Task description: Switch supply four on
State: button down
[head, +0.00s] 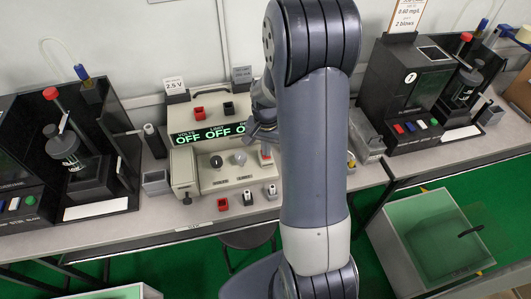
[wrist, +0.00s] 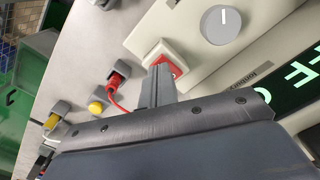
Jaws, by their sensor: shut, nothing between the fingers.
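A cream bench supply (head: 185,165) stands on the bench in the head view, left of my arm. Its dark display (head: 208,133) reads OFF in green, and part of it is hidden behind my arm. A red switch in a pale surround (wrist: 174,66) sits on its front, below the grey knob (wrist: 220,24); in the head view the switch (head: 266,153) is just beside my arm. My gripper (wrist: 158,74) is shut and empty, its tips right at the red switch. I cannot tell whether they touch it. No supply number is readable.
Black testers stand left (head: 75,160) and right (head: 405,90) of the supply.

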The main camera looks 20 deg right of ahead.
jog(key=shift+f+b, duration=0.45)
jog(key=shift+f, duration=0.2)
jog(key=shift+r, duration=0.15)
jog(key=shift+r+p, duration=2.65)
jog(key=shift+r, duration=0.8)
jog(key=shift+f, duration=0.15)
